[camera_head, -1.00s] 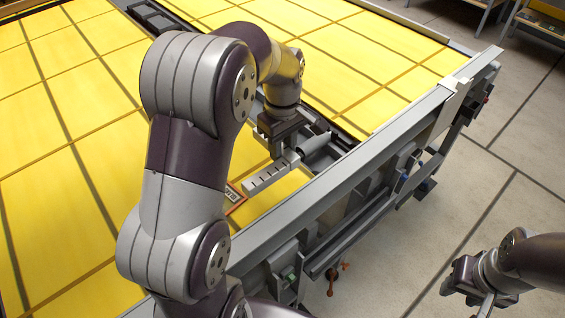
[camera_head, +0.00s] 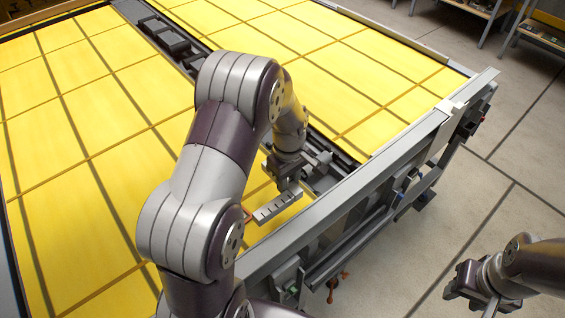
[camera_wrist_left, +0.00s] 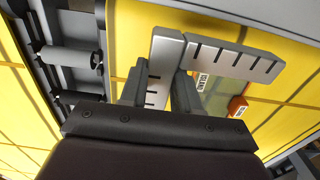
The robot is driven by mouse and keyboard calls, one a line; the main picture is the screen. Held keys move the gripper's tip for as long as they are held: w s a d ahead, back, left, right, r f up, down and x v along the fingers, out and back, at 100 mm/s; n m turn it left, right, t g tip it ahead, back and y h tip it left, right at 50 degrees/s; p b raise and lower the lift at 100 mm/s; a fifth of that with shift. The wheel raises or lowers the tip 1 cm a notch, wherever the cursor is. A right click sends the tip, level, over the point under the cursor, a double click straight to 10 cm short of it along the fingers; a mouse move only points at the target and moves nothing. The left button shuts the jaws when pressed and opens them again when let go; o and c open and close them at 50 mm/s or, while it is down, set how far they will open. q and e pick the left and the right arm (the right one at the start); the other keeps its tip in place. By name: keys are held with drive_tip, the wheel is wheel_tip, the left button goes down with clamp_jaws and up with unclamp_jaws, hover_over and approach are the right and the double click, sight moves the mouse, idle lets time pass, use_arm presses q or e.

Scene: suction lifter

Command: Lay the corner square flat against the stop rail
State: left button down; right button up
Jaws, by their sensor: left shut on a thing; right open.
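The corner square (camera_head: 278,207) is a grey metal L with black tick marks. In the left wrist view, one leg of the corner square (camera_wrist_left: 236,60) runs right and the other passes down between my fingers. My left gripper (camera_head: 289,180) is shut on that second leg; its fingers also show in the left wrist view (camera_wrist_left: 160,88). The stop rail (camera_head: 330,197) is the long grey bar along the table's near edge. A strip of yellow shows between square and rail; whether the square touches the table is unclear. My right gripper (camera_head: 472,288) is open and empty, off the table at lower right.
The yellow gridded tabletop (camera_head: 70,130) is split by a dark channel (camera_head: 170,38). My left arm hides part of the table.

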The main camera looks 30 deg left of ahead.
use_arm(q)
drive_tip(key=shift+s+f, duration=0.2)
drive_tip(key=shift+f, duration=0.7)
drive_tip(key=shift+s, duration=0.1)
use_arm(e)
drive_tip(key=shift+s+r, duration=0.1)
drive_tip(key=shift+r, duration=0.6)
use_arm(q)
drive_tip(key=shift+d, duration=0.1)
wheel_tip(320, 180, down, 8)
drive_tip(key=b, duration=0.5)
drive_tip(key=shift+r, duration=0.25)
drive_tip(key=shift+f, duration=0.15)
use_arm(e)
wheel_tip(320, 180, down, 5)
